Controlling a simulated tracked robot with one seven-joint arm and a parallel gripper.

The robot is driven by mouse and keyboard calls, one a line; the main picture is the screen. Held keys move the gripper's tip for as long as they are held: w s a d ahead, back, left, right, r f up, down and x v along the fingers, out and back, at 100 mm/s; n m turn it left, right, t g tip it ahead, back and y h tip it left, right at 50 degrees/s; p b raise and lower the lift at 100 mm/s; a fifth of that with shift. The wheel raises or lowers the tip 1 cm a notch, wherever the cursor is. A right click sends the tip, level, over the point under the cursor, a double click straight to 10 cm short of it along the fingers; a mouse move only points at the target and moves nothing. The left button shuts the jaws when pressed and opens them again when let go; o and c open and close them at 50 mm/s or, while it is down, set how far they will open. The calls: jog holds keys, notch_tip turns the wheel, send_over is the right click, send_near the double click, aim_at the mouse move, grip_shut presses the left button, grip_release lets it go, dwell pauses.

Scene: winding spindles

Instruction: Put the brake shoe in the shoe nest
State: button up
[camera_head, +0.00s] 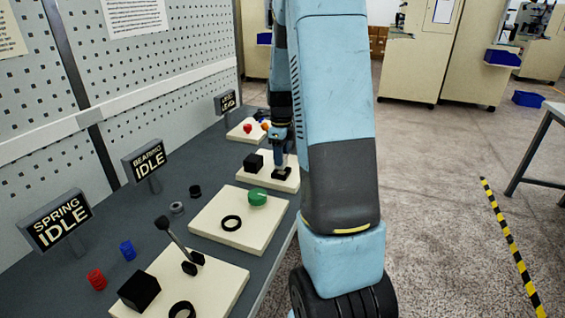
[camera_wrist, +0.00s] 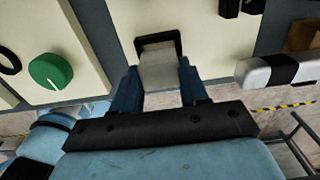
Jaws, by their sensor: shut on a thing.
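The brake shoe, a pale grey block (camera_wrist: 159,70), is between the two blue fingers of my gripper (camera_wrist: 157,92) in the wrist view. My gripper is shut on it. Its far end meets a black square frame, which looks like the shoe nest (camera_wrist: 176,43), on a cream board. I cannot tell how deep the shoe sits in the frame. In the head view my gripper (camera_head: 281,160) points down at the black nest (camera_head: 282,175) on the third board from the front. The shoe is hard to make out there.
A black block (camera_head: 253,162) stands just left of the nest. A nearer board carries a green knob (camera_head: 258,197) and a black ring (camera_head: 231,223). The front board has a lever (camera_head: 176,238) and black block (camera_head: 139,291). A pale bar with a black band (camera_wrist: 280,70) lies right in the wrist view.

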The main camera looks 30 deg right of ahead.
jog(key=shift+f, duration=1.55)
jog(key=shift+f, duration=0.1)
jog(key=o, duration=1.1)
jog(key=shift+o, duration=0.2)
